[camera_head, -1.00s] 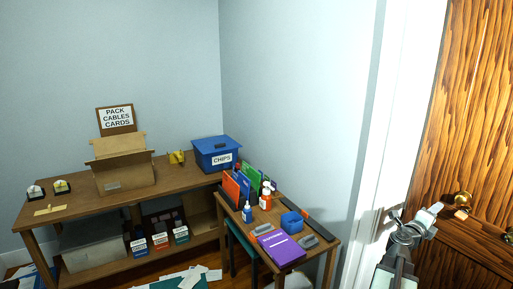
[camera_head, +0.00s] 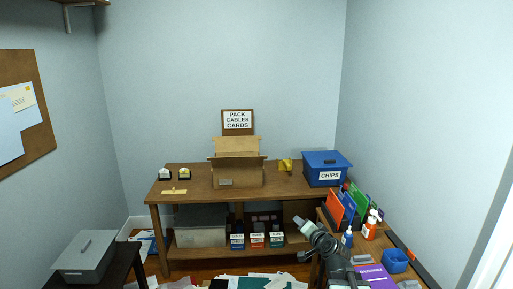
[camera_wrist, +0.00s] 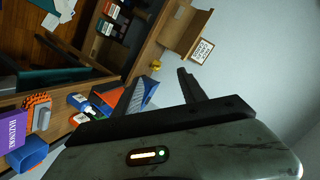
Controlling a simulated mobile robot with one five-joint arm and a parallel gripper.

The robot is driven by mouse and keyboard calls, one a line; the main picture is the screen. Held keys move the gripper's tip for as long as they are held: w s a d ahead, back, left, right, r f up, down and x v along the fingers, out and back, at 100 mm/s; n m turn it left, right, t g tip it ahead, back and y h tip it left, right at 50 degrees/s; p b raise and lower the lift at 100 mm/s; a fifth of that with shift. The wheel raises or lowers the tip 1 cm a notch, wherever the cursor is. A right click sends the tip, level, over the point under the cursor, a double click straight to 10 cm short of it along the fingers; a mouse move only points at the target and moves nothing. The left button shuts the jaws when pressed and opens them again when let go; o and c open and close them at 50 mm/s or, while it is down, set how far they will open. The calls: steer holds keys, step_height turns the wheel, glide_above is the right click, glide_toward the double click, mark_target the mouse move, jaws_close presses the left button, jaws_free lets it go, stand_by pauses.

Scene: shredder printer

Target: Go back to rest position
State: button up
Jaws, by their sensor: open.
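My gripper (camera_wrist: 158,92) shows in the wrist view with its two dark fingers apart and nothing between them. In the head view, my arm and gripper (camera_head: 303,225) rise at the lower right, in front of the side table and the bench's right end. The gripper's fingers are too small to make out there. It appears to touch nothing, though its distance from the table is hard to judge.
The long wooden bench (camera_head: 200,189) bears an open cardboard box (camera_head: 237,178) and a blue CHIPS bin (camera_head: 325,170). The side table has bottles, folders and a purple book (camera_head: 374,277). Papers (camera_head: 262,282) litter the floor. A grey box (camera_head: 84,256) sits at left.

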steer(key=s+a+f+n+g+y, duration=0.1)
steer(key=s+a+f+n+g, duration=0.5)
steer(key=s+a+f, duration=0.3)
steer(key=s+d+f+n+g+h, duration=0.1)
steer(key=s+d+f+g+h, duration=0.1)
steer(key=s, duration=0.5)
steer(key=s+d+f+g+h, duration=0.1)
steer(key=s+d+f+g, duration=0.3)
steer(key=s+g, duration=0.2)
steer(key=shift+s+d+f+n+h, duration=0.15)
steer(key=shift+s+d+n+h, duration=0.15)
steer(key=shift+s+n+h, duration=0.1)
